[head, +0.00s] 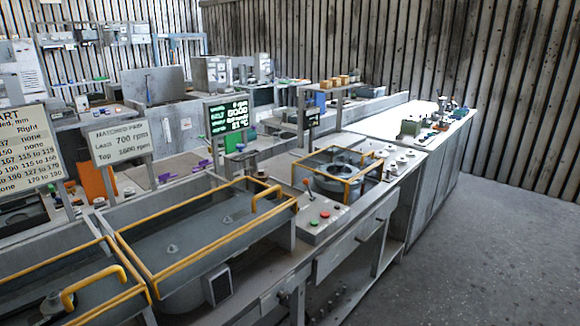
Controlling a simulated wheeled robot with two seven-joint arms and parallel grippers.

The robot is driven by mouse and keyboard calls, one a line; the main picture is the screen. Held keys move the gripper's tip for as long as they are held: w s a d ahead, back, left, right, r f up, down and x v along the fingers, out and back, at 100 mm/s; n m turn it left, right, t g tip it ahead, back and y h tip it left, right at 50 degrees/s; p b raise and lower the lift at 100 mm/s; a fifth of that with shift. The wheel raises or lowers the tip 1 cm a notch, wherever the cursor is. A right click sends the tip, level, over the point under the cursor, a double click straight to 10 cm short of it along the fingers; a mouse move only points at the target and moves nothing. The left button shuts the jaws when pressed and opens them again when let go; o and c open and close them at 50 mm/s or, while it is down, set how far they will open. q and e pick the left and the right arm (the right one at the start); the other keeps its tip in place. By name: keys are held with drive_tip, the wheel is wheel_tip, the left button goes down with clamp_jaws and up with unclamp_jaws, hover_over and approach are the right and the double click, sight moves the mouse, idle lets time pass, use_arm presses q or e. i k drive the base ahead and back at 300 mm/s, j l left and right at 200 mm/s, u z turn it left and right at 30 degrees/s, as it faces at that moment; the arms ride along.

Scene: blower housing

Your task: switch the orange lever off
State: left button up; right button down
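A small lever with an orange knob (307,182) stands on the grey control panel (318,232) at the centre of the head view. Its thin stem leans slightly to the left at the top. I cannot tell from its tilt whether it is on or off. A red button (325,214) and a green button (313,224) sit in front of it on the same panel. Neither of my grippers is in view.
A yellow-railed tray (190,240) with a raised yellow handle (266,198) lies left of the panel. A yellow frame (345,181) surrounds a round housing (335,184) behind it. A lit display (229,116) stands further back. The floor (480,260) at right is clear.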

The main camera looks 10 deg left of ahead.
sight(306, 181)
drive_tip(key=i+l+u, duration=0.25)
drive_tip(key=i+u, duration=0.15)
drive_tip(key=i+l+u, duration=0.85)
drive_tip(key=i+l, duration=0.1)
drive_tip(key=l, duration=0.05)
